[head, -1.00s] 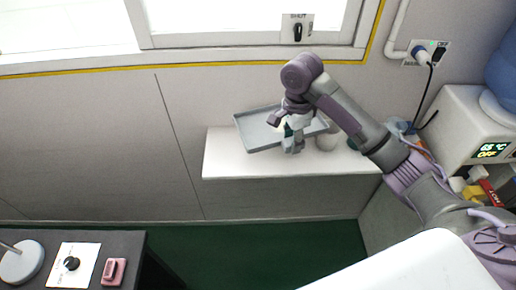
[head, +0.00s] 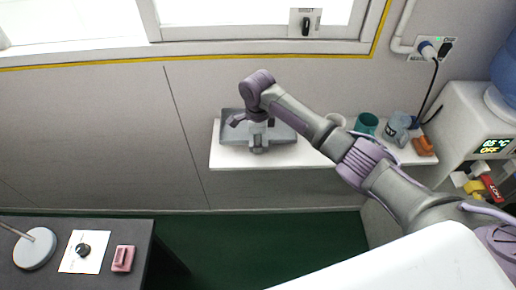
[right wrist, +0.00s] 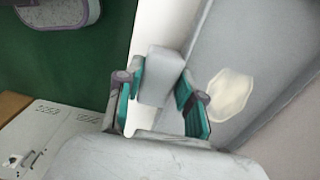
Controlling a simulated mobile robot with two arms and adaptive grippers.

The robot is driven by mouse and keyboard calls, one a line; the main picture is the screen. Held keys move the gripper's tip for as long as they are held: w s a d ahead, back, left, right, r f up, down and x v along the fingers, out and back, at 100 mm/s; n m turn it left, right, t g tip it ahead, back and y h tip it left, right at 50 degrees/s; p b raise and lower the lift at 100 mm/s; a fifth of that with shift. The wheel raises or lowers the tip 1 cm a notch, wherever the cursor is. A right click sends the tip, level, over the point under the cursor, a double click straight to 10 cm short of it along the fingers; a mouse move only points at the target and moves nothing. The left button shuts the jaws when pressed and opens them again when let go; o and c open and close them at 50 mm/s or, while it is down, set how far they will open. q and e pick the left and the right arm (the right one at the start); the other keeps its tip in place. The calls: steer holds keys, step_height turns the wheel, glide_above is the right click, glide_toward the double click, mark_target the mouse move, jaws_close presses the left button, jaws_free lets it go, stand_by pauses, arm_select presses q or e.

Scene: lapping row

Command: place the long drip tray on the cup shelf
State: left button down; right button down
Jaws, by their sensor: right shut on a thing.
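The long drip tray (head: 283,132) is a shallow grey tray. In the head view it lies over the left end of the white cup shelf (head: 305,158), roughly level. I cannot tell whether it touches the shelf. My right gripper (head: 258,146) is shut on the tray's near side, at a grey block. In the right wrist view the teal pads of my right gripper (right wrist: 160,92) flank that block, and the tray (right wrist: 235,60) fills the right side with a pale patch on it. The shelf shows there as a white strip (right wrist: 165,22). My left gripper is out of view.
On the shelf to the right stand a whitish cup (head: 336,119), a teal cup (head: 366,123), a grey-blue vessel (head: 396,128) and an orange item (head: 424,147). A water dispenser (head: 468,118) stands further right. A dark desk (head: 185,235) is at lower left.

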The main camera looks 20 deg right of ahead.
steer(key=shift+f, duration=1.85)
steer(key=c, duration=0.7)
jaws_free()
steer(key=shift+d+f, duration=0.1)
step_height(320, 180, up, 12)
steer(key=shift+r, duration=0.15)
